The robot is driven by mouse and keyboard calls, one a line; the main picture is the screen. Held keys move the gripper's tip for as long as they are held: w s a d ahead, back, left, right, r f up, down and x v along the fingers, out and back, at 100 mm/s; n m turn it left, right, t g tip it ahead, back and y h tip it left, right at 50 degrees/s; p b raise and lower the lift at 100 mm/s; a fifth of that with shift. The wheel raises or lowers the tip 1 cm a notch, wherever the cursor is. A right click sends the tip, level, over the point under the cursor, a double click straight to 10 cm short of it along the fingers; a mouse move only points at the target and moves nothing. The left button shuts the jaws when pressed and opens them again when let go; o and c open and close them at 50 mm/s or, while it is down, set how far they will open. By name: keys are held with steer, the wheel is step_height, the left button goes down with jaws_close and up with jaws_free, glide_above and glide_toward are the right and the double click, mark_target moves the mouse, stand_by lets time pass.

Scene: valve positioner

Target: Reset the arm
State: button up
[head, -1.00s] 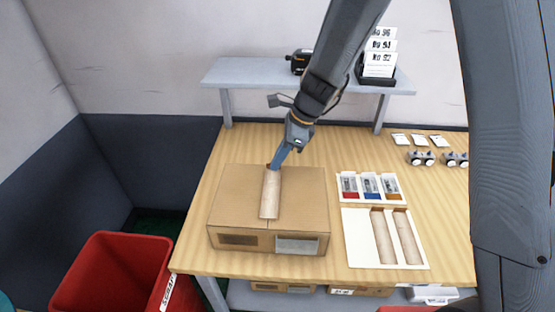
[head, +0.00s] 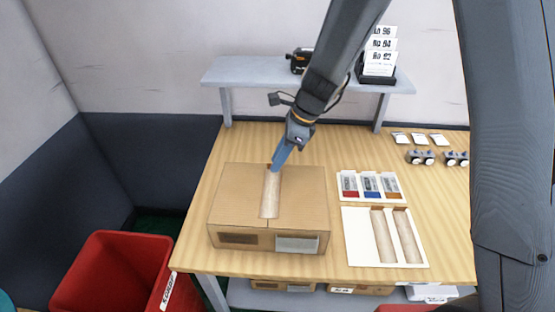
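My gripper (head: 278,163) is blue and points down at the far edge of a closed cardboard box (head: 235,195) on the wooden table. A pale strip (head: 270,200) runs along the middle of the box top, its far end close below my fingertips. I cannot tell whether the fingertips touch the box or the strip. The fingers are seen nearly edge-on, so the gap between them does not show.
A white tray with two long slots (head: 357,245) and a tray with red, blue and orange items (head: 345,195) lie to the right. A grey shelf (head: 250,72) stands behind. A red bin (head: 110,265) is at the lower left. Small wheeled parts (head: 420,158) sit at the right.

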steer(key=b+v, duration=0.2)
steer(key=v, duration=0.5)
steer(key=s+d+f+n+h+b, duration=0.2)
steer(key=s+d+n, duration=0.5)
steer(key=d+n, duration=0.2)
steer(key=s+d+f+n+t+h+b, duration=0.1)
steer(key=s+d+f+n+h, duration=0.1)
steer(key=s+d+n, duration=0.5)
steer(key=shift+d+f+n+b, duration=0.35)
steer(key=shift+d+f+n, duration=0.5)
steer(key=shift+d, duration=1.45)
steer(key=shift+r, duration=0.15)
steer(key=shift+c, duration=0.2)
